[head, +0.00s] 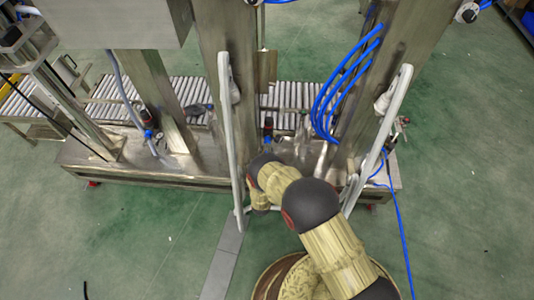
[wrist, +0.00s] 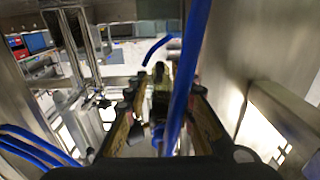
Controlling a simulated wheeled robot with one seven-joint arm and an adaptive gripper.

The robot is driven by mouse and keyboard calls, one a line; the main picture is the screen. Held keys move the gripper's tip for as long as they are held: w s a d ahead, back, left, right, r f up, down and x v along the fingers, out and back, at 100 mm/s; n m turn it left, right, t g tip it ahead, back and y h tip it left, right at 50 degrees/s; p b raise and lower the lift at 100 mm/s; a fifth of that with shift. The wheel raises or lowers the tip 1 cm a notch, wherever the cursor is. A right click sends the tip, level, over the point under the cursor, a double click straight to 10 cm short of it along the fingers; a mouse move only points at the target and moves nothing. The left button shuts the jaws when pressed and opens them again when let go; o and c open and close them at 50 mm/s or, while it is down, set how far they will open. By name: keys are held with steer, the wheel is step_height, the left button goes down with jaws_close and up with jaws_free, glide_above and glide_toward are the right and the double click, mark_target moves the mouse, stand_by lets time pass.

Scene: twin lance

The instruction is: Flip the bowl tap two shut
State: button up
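My gripper (wrist: 163,95) shows in the wrist view with its two fingers apart, one on each side of a narrow dark and brass-coloured fitting (wrist: 160,88). I cannot tell whether the fingers touch it. This fitting may be a tap, but which tap, and its lever position, are unclear. A blue hose (wrist: 187,60) crosses close in front of the right finger. In the head view my arm reaches to the machine's base and my fingertips are hidden. A small dark valve with blue below it (head: 268,127) stands just beyond my wrist. A similar valve (head: 148,122) stands further left.
Two pale upright bars (head: 228,130) and (head: 388,120) flank my arm. Steel columns (head: 215,60) rise behind, with curved blue hoses (head: 335,85) at right. A roller conveyor (head: 190,92) runs behind the steel base (head: 200,172). Green floor at left and right is mostly clear.

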steer(key=shift+s, duration=0.1)
steer(key=s, duration=1.1)
steer(key=shift+s+a, duration=0.25)
steer(key=shift+s, duration=0.15)
steer(key=shift+f, duration=0.1)
